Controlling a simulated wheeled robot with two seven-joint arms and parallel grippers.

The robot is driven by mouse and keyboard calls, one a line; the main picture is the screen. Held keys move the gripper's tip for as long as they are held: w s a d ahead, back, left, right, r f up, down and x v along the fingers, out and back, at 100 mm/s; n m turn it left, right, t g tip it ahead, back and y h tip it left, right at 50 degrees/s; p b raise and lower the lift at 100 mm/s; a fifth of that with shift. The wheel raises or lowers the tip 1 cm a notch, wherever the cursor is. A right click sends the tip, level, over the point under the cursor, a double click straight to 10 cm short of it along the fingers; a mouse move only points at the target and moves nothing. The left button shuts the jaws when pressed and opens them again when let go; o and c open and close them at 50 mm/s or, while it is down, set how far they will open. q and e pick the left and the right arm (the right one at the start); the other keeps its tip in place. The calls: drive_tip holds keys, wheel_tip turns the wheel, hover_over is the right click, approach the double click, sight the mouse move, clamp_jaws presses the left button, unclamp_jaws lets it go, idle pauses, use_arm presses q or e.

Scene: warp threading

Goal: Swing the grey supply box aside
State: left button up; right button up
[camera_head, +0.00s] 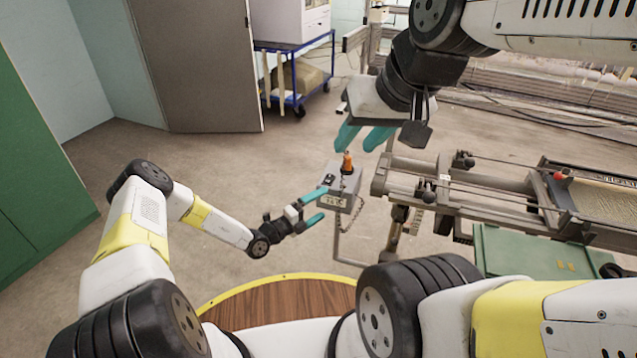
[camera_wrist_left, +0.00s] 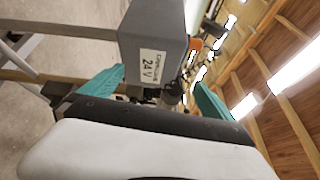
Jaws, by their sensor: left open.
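The grey supply box (camera_head: 341,188) has an orange knob on top and a label on its front. It hangs at the near left end of the grey machine frame. In the left wrist view the box (camera_wrist_left: 160,22) shows a "24 V" label. My left gripper (camera_head: 321,205) is open at the box's near left side, its teal fingertips close to the front face. In the left wrist view its fingers (camera_wrist_left: 160,95) are spread apart below the box; contact cannot be told. My right gripper (camera_head: 361,138) is open, fingers apart, above and behind the box.
The machine frame (camera_head: 470,195) with rails and a red knob (camera_head: 561,174) stretches right of the box. A green case (camera_head: 530,253) sits nearer. A blue trolley (camera_head: 300,97) stands behind. Floor left of the box is clear.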

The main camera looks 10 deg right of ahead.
sight(331, 201)
use_arm(q)
drive_tip(key=shift+n+t, duration=0.4)
drive_tip(key=shift+n, duration=0.5)
drive_tip(key=w+d, duration=0.1)
drive_tip(key=d, duration=0.1)
drive_tip(key=w+d+f, duration=0.1)
drive_tip(key=w+d, duration=0.1)
drive_tip(key=w+d+f, duration=0.1)
drive_tip(key=d, duration=0.1)
drive_tip(key=shift+w, duration=0.2)
